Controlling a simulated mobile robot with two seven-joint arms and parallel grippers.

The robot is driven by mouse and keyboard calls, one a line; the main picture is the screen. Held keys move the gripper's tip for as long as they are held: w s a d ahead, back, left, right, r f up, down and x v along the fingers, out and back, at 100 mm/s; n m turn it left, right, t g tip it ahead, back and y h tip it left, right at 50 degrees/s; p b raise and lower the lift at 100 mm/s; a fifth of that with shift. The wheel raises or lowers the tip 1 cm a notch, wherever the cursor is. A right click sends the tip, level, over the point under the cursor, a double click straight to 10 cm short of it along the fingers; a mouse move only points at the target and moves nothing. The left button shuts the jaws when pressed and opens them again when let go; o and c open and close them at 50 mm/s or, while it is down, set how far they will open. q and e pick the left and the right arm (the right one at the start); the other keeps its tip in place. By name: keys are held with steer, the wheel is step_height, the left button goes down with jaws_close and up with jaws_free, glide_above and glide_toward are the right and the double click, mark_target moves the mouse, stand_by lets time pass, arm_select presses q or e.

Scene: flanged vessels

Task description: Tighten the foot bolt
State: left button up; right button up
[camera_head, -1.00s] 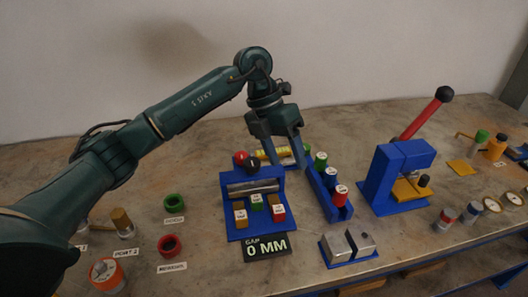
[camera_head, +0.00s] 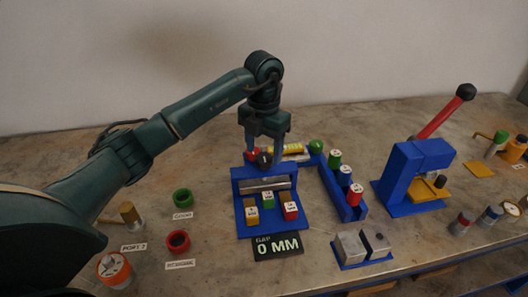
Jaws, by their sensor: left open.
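No part is labelled as a foot bolt, and I cannot tell which one it is. My left gripper (camera_head: 264,152) is open, pointing down over the back of a blue fixture (camera_head: 243,222). Its two fingers come down close to a red knob (camera_head: 252,154) and a dark knob (camera_head: 264,159) on that fixture; I cannot tell whether they touch. My right gripper is not in view.
A blue rack (camera_head: 348,212) with green, blue and red capped pieces stands right of the fixture. A blue press (camera_head: 402,178) with a red lever stands further right. Grey blocks (camera_head: 350,247) lie in front.

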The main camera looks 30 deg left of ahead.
arm_select(q)
steer(key=shift+f, duration=0.9)
steer(key=c, duration=1)
